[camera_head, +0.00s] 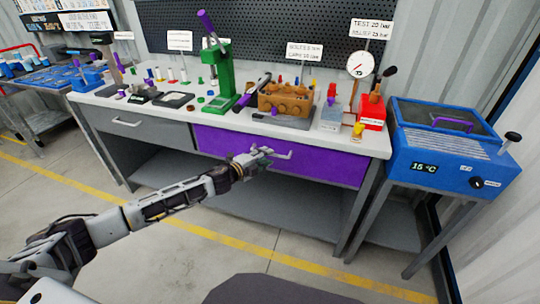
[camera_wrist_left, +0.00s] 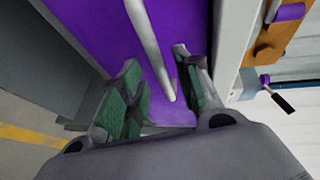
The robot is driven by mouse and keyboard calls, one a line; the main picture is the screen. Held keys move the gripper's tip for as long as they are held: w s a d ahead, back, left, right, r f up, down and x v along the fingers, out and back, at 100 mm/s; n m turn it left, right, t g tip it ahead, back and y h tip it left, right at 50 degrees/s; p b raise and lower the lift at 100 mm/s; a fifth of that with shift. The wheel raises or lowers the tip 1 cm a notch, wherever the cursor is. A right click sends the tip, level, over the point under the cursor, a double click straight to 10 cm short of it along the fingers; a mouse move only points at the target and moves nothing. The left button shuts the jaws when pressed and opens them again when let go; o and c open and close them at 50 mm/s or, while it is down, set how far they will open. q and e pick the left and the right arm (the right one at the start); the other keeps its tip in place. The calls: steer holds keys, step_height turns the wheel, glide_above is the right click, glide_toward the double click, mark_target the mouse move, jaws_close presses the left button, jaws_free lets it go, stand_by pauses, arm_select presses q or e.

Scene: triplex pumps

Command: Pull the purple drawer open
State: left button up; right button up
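The purple drawer (camera_head: 318,164) sits under the right half of the white-topped workbench, and its front looks flush with the bench. Its pale bar handle (camera_head: 280,154) runs across the front. My left gripper (camera_head: 258,156) is at the handle's left part in the head view. In the left wrist view the left gripper (camera_wrist_left: 158,95) is open, with its green-padded fingers apart. The handle (camera_wrist_left: 150,45) runs into the space between them, and the purple front (camera_wrist_left: 90,25) lies behind. I cannot tell whether either finger touches the handle. My right gripper is not in view.
A grey drawer (camera_head: 140,127) is left of the purple one. The benchtop (camera_head: 190,115) carries a green press (camera_head: 222,80), a brass pump block (camera_head: 286,98) and a red unit (camera_head: 372,112). A blue bath (camera_head: 440,160) stands to the right. The floor in front is clear.

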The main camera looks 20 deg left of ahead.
arm_select(q)
steer(key=shift+x, duration=1.6)
steer(key=shift+c, duration=0.2)
jaws_close()
